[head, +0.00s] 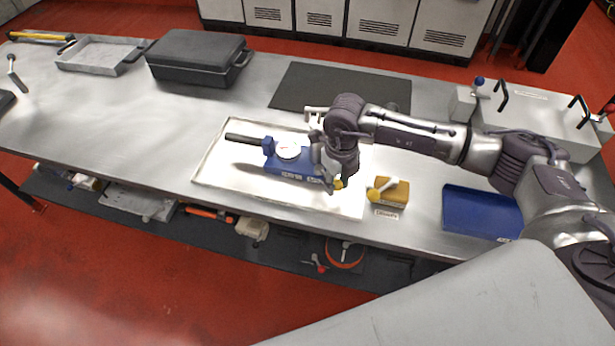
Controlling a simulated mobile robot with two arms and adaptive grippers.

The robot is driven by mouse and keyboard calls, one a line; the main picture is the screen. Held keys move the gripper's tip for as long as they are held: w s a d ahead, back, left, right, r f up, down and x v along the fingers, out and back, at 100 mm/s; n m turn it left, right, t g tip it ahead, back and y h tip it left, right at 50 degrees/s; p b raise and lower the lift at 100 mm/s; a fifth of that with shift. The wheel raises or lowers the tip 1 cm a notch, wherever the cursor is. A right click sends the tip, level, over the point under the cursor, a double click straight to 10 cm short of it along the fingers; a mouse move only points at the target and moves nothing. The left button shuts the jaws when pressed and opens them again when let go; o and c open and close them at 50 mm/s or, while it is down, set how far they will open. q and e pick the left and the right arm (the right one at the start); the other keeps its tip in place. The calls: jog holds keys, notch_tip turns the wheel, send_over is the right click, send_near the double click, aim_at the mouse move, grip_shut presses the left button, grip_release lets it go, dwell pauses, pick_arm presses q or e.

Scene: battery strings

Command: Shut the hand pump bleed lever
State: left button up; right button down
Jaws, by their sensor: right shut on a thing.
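The blue hand pump (289,168) lies on a white tray (213,168) in the middle of the bench. It has a round white gauge (289,150) on top and a black handle (245,139) reaching left. My right gripper (333,185) points down at the pump's right end and is shut on a small part there, with a bit of yellow showing at its fingertips. That part looks like the bleed lever, but the gripper hides most of it, so its angle cannot be told. My left gripper is not in view.
A yellow-brown block with a yellow knob (389,192) stands just right of the tray. A blue tray (481,213) lies further right. A black case (197,58), a grey tray (99,55) and a dark mat (300,86) sit along the back. The bench's left front is clear.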

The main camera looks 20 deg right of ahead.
jog(key=shift+w+d+n+b, duration=0.1)
jog(key=shift+d+n+b, duration=0.3)
jog(key=shift+n, duration=0.3)
jog(key=shift+w+d, duration=0.1)
jog(key=shift+d, duration=0.05)
jog(key=c, duration=0.9)
grip_release()
